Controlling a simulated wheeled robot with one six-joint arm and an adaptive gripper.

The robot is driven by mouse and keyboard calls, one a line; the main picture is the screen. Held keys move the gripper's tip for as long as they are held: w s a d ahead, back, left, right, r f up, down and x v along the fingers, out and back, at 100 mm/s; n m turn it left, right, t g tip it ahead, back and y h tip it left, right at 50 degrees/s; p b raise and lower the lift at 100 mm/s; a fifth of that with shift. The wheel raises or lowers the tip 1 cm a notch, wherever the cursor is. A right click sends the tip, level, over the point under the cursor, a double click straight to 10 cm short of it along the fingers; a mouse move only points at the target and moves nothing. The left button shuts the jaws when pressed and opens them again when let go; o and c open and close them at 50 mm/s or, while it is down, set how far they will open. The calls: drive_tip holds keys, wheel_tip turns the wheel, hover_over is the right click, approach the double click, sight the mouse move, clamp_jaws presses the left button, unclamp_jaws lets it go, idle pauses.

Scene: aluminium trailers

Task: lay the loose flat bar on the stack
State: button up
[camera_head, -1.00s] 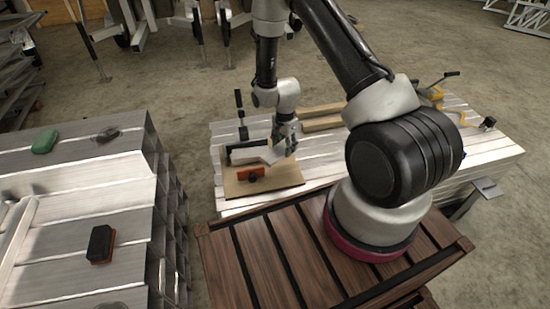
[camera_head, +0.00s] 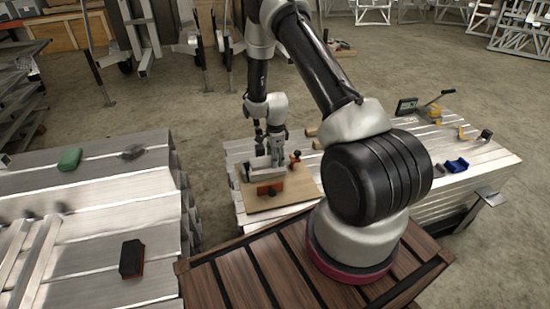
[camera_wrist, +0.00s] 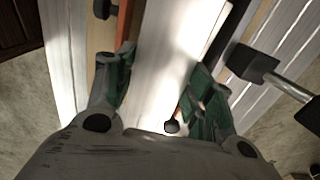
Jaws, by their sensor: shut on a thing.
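My gripper (camera_head: 272,148) is over a wooden board (camera_head: 295,192) on the aluminium bench ahead. It is shut on a pale flat metal bar (camera_wrist: 165,60). In the wrist view the bar runs between the green-padded fingers of my gripper (camera_wrist: 163,88). In the head view the bar (camera_head: 261,162) is small and partly hidden by the fingers; I cannot tell whether it touches the board. Pale flat bars (camera_head: 38,252) lie side by side on the left aluminium surface, perhaps the stack.
On the left surface (camera_head: 100,205) are a black-and-red brush-like block (camera_head: 132,258), a green block (camera_head: 69,158) and a blurred dark item. A black clamp (camera_wrist: 252,63) is close to my right finger. A blue piece (camera_head: 456,165) and yellow tools are at the right.

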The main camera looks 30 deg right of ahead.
sight(274, 170)
drive_tip(key=shift+w+d+f, duration=0.2)
drive_tip(key=shift+w+f, duration=0.55)
drive_tip(key=shift+f, duration=0.15)
drive_tip(key=shift+w+d+f, duration=0.15)
drive_tip(key=shift+w+f, duration=0.55)
drive_tip(key=shift+f, duration=1.4)
drive_tip(key=o, duration=1.5)
wheel_tip(274, 170, up, 12)
drive_tip(key=shift+f, duration=0.1)
